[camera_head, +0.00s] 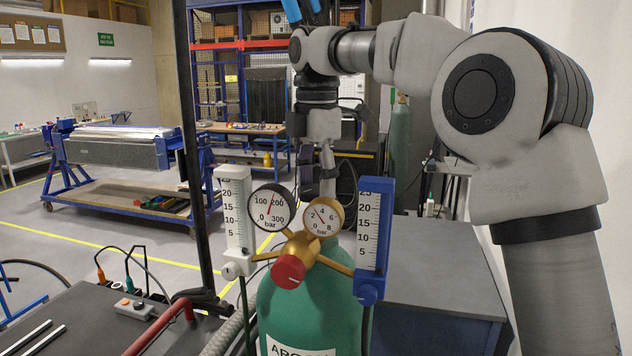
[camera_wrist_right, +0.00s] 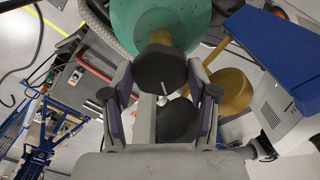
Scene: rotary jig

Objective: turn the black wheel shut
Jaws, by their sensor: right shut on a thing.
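The black wheel (camera_wrist_right: 160,68), with a short white mark, sits on a brass valve at the neck of the green gas cylinder (camera_wrist_right: 135,18). My right gripper (camera_wrist_right: 160,88) has one finger on each side of the wheel and is shut on it. In the head view the right gripper (camera_head: 318,180) reaches down from above, behind the two gauges. The wheel is hidden there. The green cylinder (camera_head: 310,310) stands upright in front. My left gripper is in neither view.
A brass regulator with a red knob (camera_head: 288,270) carries a black-rimmed gauge (camera_head: 271,207) and a brass-rimmed gauge (camera_head: 323,216). A white flowmeter (camera_head: 236,215) and a blue flowmeter (camera_head: 374,235) flank them closely. A grey bench (camera_head: 440,260) stands at right.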

